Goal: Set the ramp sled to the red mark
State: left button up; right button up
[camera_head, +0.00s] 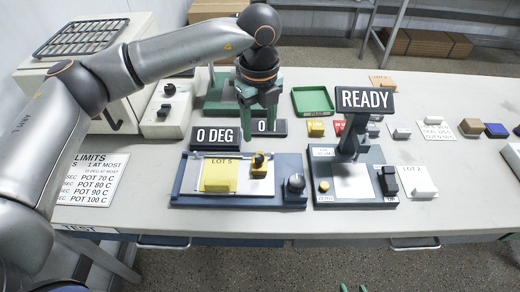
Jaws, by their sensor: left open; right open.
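A small yellow-and-black block (259,163), which looks like the sled, sits on the white plate of the blue ramp unit (178,190). It is just right of a yellow sheet (219,177) marked LOT 5. I cannot make out a red mark on the ramp. My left gripper (259,126) is open with green fingers pointing down, over the area behind the ramp by the 0 DEG display (215,136). The block is in front of it, apart from the fingers. Only the green fingertips of my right gripper (353,288) show at the bottom edge, spread apart.
A dark knob (296,184) stands at the ramp unit's right end. Right of it is a blue unit with a READY display (365,100). A green tray (312,100) and small blocks lie behind. A white heater box (40,80) stands left. The front strip of table is clear.

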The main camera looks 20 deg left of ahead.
aim_at(260, 157)
pick_arm(q)
notch_tip(260, 157, down, 9)
jog(key=shift+f+p, duration=0.1)
jog(key=shift+p, duration=0.4)
jog(key=shift+c, duration=0.3)
grip_shut()
dwell(0.9)
